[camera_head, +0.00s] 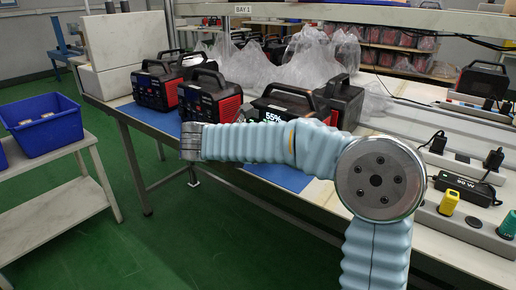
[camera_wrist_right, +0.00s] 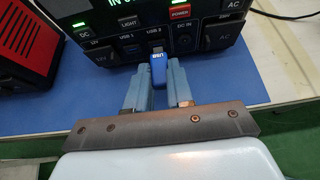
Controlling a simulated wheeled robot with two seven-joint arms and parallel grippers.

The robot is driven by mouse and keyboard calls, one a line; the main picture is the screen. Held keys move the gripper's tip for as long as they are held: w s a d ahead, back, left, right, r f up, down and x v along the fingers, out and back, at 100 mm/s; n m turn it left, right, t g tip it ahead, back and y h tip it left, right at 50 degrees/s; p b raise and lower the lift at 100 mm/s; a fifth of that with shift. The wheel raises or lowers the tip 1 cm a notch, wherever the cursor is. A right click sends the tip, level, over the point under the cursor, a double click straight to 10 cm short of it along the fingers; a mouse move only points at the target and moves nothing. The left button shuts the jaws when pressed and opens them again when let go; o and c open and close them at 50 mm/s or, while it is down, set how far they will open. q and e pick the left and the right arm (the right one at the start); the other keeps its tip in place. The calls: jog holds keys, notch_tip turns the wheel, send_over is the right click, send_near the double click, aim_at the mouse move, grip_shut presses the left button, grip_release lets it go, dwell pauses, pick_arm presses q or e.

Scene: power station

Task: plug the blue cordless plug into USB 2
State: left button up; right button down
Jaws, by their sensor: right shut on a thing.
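In the right wrist view the blue plug (camera_wrist_right: 158,72), marked USB, sits upright between the two fingertips of my right gripper (camera_wrist_right: 157,88), which is shut on it. The plug's far end is at the front of a black power station (camera_wrist_right: 215,62), just below the USB 2 label (camera_wrist_right: 154,32). I cannot tell whether its tip is in the port. The USB 1 label (camera_wrist_right: 127,37) is to the left. In the head view my right arm reaches left to the gripper end (camera_head: 190,142); its fingers are hidden. My left gripper is not in view.
Power stations (camera_head: 208,95) stand along the bench on a blue mat (camera_wrist_right: 95,125). A red unit (camera_wrist_right: 40,50) is close on the left in the wrist view. At the right are a yellow plug (camera_head: 449,202) and a green plug (camera_head: 508,226). A blue bin (camera_head: 42,125) stands on a cart.

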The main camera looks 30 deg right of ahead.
jog(key=shift+w+d, duration=0.1)
jog(key=shift+d, duration=0.1)
dwell(0.4)
jog(key=shift+w+d+p, duration=0.1)
jog(key=shift+d+p, duration=0.3)
jog(key=shift+w+d, duration=0.1)
jog(key=shift+d, duration=0.05)
dwell(0.5)
jog(key=c, duration=0.9)
grip_release()
jog(key=v, duration=1.3)
jog(key=shift+a+r+p, duration=0.2)
jog(key=shift+a+p, duration=0.15)
